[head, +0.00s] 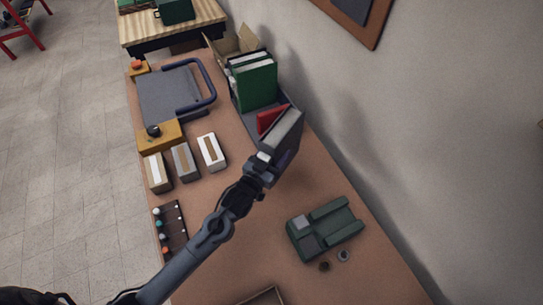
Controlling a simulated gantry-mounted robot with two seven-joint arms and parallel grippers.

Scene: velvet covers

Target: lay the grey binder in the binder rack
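The grey binder (282,131) is at the gripper end of my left arm, tilted, at the near end of the binder rack. My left gripper (268,161) appears shut on its lower end. The dark binder rack (238,104) stands along the wall side of the table. It holds green binders (256,88) with pale page edges and a red binder (268,119), partly hidden by the grey one. I cannot tell whether the grey binder touches the rack. My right gripper is not in view.
A grey plate with a blue handle (203,78) and several small boxes (183,160) lie left of the rack. A green device (325,230) is at the right, and a strip of coloured knobs (170,232) at the left edge. An open carton (237,42) stands behind the rack.

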